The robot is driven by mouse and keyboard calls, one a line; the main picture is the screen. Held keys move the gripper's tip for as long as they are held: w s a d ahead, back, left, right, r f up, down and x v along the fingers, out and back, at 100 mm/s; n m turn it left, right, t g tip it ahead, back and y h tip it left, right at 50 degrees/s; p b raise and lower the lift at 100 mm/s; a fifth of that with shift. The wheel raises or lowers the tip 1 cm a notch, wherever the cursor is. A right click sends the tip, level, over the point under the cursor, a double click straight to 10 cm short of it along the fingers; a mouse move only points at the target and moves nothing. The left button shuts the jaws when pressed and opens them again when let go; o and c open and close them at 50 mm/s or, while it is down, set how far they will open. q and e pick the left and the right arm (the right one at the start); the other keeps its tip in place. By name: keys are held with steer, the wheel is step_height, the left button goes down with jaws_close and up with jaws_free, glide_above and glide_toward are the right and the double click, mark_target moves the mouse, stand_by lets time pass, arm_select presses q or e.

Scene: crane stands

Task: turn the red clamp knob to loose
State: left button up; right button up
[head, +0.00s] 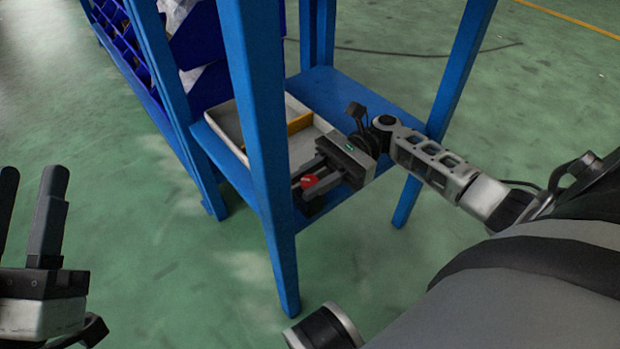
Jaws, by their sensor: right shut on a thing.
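The red clamp knob (309,181) shows as a small red spot low on the blue stand (262,120), near the stand's front leg. My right gripper (312,184) reaches in from the right, and its fingers are shut on the knob. The fingers hide part of the knob, and its exact turn cannot be told. A dark part shows just below the fingers. My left gripper (35,215) is at the far left, with its two fingers pointing up and apart; it is empty and far from the stand.
Blue bins (200,35) stand at the upper left. Blue legs rise around the shelf. The green floor (160,255) is clear in front.

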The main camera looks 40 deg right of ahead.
arm_select(q)
steer(key=shift+r, duration=0.2)
arm_select(e)
steer(key=shift+g, duration=0.5)
steer(key=shift+n, duration=0.3)
steer(key=o, duration=1)
steer(key=shift+c, duration=0.2)
arm_select(q)
steer(key=shift+d+f, duration=0.1)
arm_select(e)
steer(key=shift+d, duration=0.1)
steer(key=shift+d, duration=0.35)
steer(key=d, duration=0.5)
steer(key=w+d, duration=0.1)
steer(key=d, duration=0.2)
steer(key=shift+w+d+p, duration=0.1)
steer(key=shift+d+p, duration=0.05)
steer(key=shift+p, duration=0.2)
steer(key=shift+d+f+b, duration=0.15)
steer(key=shift+d+b, duration=0.4)
steer(key=shift+d, duration=0.35)
arm_select(q)
steer(key=shift+s+r+m+h, duration=0.2)
steer(key=shift+r+m+h, duration=0.35)
steer(key=shift+m+h, duration=0.25)
arm_select(e)
steer(key=shift+d, duration=0.5)
